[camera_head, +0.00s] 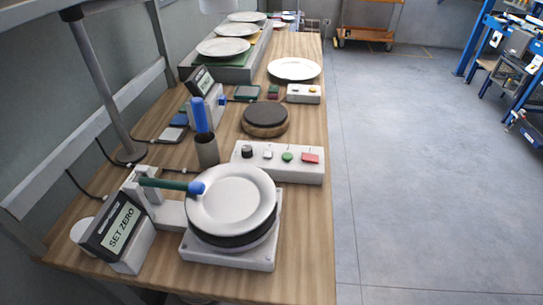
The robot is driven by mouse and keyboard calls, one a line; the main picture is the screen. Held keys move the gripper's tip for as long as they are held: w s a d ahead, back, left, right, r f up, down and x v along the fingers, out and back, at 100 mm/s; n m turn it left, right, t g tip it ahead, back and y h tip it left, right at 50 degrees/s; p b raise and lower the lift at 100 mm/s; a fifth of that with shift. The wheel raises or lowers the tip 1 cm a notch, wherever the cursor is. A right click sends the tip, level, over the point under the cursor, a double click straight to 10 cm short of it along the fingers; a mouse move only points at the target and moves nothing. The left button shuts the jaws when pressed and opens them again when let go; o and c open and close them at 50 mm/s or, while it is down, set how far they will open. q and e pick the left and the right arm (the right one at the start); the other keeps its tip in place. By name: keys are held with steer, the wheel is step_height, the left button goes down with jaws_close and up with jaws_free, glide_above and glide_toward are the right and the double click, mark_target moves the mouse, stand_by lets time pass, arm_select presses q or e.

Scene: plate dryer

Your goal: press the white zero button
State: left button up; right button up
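A white control box (279,172) stands on the wooden bench at the middle right. On its top, from left to right, are a black knob (247,151), a small white button (268,154), a green button (287,156) and a red rectangular switch (310,157). In front of it a white plate (233,199) lies on a dark round support on a pale square base (228,256). A display (118,229) at the lower left reads "SET ZERO". Neither of my grippers is in view.
A green rod with a blue tip (195,188) reaches over the plate's left edge. A blue-handled tool stands in a grey cup (206,150). Behind are a dark round pad (265,118), a smaller button box (304,94) and several plates.

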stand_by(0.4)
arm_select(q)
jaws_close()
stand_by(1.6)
